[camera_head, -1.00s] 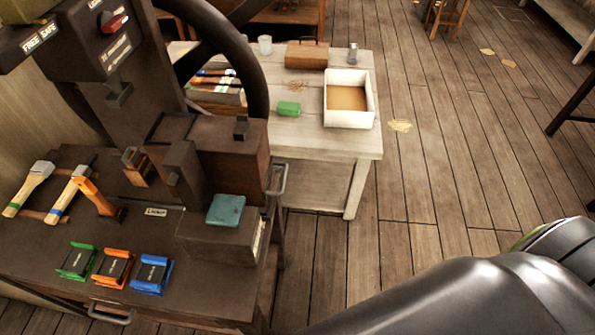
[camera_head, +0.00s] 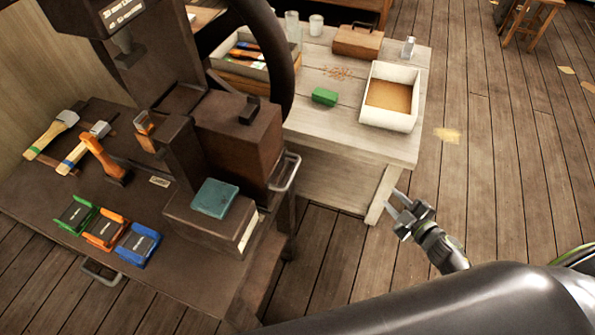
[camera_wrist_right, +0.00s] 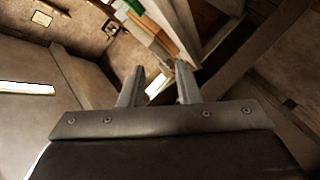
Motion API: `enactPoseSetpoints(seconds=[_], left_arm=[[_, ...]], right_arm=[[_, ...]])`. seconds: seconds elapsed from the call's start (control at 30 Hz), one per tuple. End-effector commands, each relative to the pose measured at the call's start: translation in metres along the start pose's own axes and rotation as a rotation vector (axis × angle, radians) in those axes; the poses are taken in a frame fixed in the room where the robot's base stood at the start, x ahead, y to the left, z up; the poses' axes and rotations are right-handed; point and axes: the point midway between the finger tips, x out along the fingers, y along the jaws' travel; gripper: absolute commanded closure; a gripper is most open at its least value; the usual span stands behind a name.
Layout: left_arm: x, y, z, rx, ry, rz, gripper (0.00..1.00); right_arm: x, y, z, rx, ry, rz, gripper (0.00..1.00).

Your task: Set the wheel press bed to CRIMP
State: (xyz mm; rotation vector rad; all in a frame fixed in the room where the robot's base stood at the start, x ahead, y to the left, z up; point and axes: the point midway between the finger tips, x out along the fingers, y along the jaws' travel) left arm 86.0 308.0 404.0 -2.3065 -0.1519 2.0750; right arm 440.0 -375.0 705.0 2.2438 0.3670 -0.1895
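The dark wheel press (camera_head: 175,70) stands at the left in the head view, its large handwheel rim (camera_head: 282,85) partly cut off by the top edge. A block with a teal pad (camera_head: 215,198) sits at the front of the press. Three holders, green (camera_head: 75,215), orange (camera_head: 106,230) and blue (camera_head: 138,245), lie on the dark bench. No CRIMP marking is readable. My right gripper (camera_head: 397,215) is open and empty, over the floor right of the press; its parted fingers also show in the right wrist view (camera_wrist_right: 158,78). My left gripper is not in view.
Hammers (camera_head: 90,142) lie on the bench (camera_head: 180,275). A pale table (camera_head: 340,135) behind the press bears a white tray (camera_head: 390,95), a green block (camera_head: 324,96) and a brown box (camera_head: 358,40). A metal handle (camera_head: 288,172) juts from the press side.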

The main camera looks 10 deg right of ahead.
Motion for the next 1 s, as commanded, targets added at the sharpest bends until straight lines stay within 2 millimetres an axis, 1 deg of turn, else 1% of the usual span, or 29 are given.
enactPoseSetpoints(seconds=[0.03, 0.07, 0.1, 0.17, 0.2, 0.3, 0.4, 0.5, 0.6, 0.7, 0.87, 1.0], left_arm=[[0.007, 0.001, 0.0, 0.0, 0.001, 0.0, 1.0], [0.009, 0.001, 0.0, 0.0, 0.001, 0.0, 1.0], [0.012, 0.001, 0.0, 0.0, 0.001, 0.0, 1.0], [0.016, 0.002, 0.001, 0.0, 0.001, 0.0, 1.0], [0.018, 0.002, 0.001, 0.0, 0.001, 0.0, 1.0], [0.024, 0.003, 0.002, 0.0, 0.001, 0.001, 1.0], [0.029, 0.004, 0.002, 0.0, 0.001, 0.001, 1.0], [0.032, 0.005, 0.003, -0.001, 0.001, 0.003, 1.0], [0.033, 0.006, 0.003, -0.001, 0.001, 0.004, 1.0], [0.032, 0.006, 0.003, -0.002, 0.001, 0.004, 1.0], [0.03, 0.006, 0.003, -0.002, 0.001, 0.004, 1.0], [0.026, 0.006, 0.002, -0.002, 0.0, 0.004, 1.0]], right_arm=[[0.006, 0.015, -0.024, -0.084, 0.095, -0.003, 0.7], [0.007, 0.022, -0.039, -0.135, 0.15, -0.009, 0.7], [0.008, 0.031, -0.06, -0.203, 0.221, -0.02, 0.7], [0.006, 0.04, -0.089, -0.306, 0.323, -0.04, 0.7], [0.003, 0.043, -0.108, -0.376, 0.388, -0.058, 0.7], [-0.008, 0.047, -0.149, -0.544, 0.529, -0.107, 0.7], [-0.02, 0.045, -0.178, -0.688, 0.633, -0.156, 0.7], [-0.031, 0.041, -0.195, -0.791, 0.699, -0.195, 0.7], [-0.037, 0.039, -0.204, -0.851, 0.732, -0.22, 0.7], [-0.039, 0.037, -0.208, -0.872, 0.745, -0.229, 0.7], [-0.03, 0.033, -0.214, -0.871, 0.745, -0.226, 0.7], [-0.017, 0.025, -0.224, -0.868, 0.745, -0.225, 0.7]])
